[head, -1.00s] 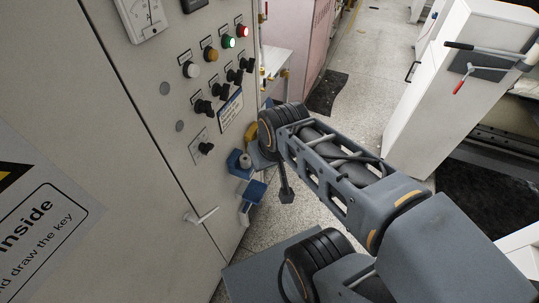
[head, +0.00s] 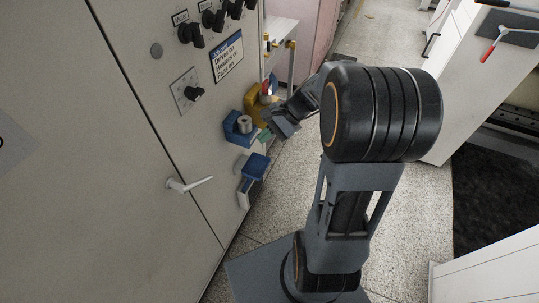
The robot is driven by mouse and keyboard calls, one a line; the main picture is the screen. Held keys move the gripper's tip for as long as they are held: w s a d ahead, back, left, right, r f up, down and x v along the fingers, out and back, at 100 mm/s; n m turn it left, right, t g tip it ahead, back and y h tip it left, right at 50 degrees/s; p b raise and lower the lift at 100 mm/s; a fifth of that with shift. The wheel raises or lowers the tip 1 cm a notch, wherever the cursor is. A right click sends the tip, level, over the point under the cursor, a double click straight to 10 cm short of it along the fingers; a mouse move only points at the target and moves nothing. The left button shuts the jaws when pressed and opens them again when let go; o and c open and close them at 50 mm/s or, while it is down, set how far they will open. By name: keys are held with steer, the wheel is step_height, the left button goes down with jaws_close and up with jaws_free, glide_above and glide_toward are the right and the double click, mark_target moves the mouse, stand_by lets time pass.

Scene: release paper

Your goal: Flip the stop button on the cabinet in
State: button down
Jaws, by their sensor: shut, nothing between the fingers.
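A yellow housing (head: 254,104) with a red button (head: 266,88) on it, seemingly the stop button, is on the right edge of the grey cabinet (head: 130,130) in the head view. My gripper (head: 277,122) is just right of and slightly below the yellow housing, at the end of my arm. It is shut and empty. It overlaps the housing's right side in the picture. I cannot tell whether it touches the housing. The fingertips are small and partly hard to make out.
Blue sockets (head: 254,167) stick out below the yellow housing. A white door handle (head: 188,184) and black rotary knobs (head: 190,34) are on the cabinet front. A white cabinet with a red-handled lever (head: 488,52) stands at the right. Speckled floor (head: 385,60) lies between.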

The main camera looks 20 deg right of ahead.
steer(key=w+d+f+m+t+y+b, duration=0.1)
steer(key=w+d+f+m+t+b, duration=0.2)
steer(key=f, duration=0.5)
steer(key=w+d+f+m+t+y+b, duration=0.1)
steer(key=w+d+f+m+t+b, duration=0.2)
steer(key=d, duration=0.7)
steer(key=w+d+f+m+t+y+b, duration=0.1)
steer(key=w+d+f+m+t+b, duration=0.2)
steer(key=f+m, duration=0.6)
steer(key=d+f+t+b, duration=0.2)
steer(key=d+f+b, duration=0.1)
steer(key=f+b, duration=0.1)
steer(key=shift+d+f+t+b, duration=0.15)
steer(key=shift+f+t+b, duration=0.2)
steer(key=shift+f, duration=0.25)
steer(key=shift+w+y, duration=0.15)
steer(key=shift+y, duration=0.15)
steer(key=b+x, duration=0.3)
steer(key=x, duration=1.1)
steer(key=shift+b, duration=0.4)
